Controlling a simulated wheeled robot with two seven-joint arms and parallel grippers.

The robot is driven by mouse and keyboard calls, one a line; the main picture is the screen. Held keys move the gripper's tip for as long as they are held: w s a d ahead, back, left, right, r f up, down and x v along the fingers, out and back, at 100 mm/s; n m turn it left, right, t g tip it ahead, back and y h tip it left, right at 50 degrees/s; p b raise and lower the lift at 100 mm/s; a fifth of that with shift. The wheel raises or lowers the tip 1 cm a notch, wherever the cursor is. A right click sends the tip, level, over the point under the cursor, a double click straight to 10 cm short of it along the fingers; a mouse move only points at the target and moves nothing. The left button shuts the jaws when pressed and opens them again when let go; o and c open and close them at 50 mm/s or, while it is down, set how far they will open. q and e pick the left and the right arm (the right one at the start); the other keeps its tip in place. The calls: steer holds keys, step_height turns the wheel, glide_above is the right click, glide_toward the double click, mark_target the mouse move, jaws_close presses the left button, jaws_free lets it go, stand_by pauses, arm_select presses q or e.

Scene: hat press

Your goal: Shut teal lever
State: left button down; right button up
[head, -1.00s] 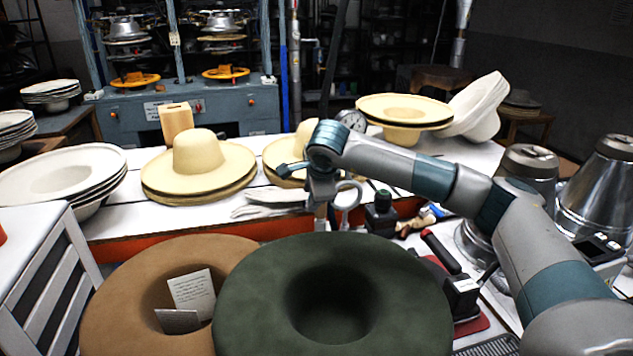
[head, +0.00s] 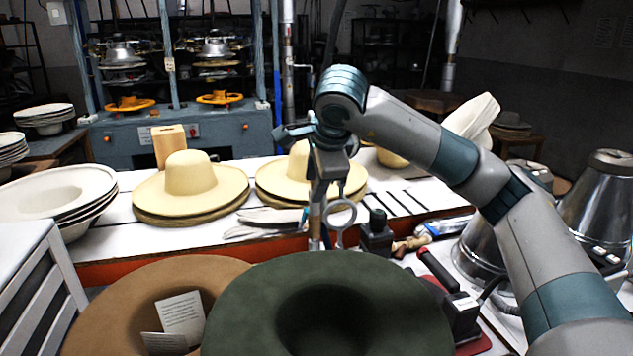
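My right arm comes in from the right and bends down at a teal-banded wrist. My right gripper (head: 325,172) points down below it, above the bench near a thin upright pipe (head: 315,226). A small blue-grey, handle-like piece (head: 288,133) sticks out to the left beside the wrist; I cannot tell whether it is the teal lever or part of my gripper. No other teal lever shows clearly. The fingertips overlap the pipe and are too small to tell open from shut. My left gripper is not in view.
A green hat (head: 235,315) and a brown hat (head: 95,315) fill the front. Straw hats (head: 190,180) stand on the white bench. A metal ring (head: 340,213) and a black block (head: 376,238) are close to the gripper. Metal cones (head: 600,205) stand at right.

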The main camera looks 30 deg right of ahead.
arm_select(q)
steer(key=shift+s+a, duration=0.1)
arm_select(e)
steer(key=shift+s+a+r, duration=0.1)
steer(key=shift+s+r, duration=0.3)
steer(key=shift+r, duration=0.15)
steer(key=shift+c, duration=0.6)
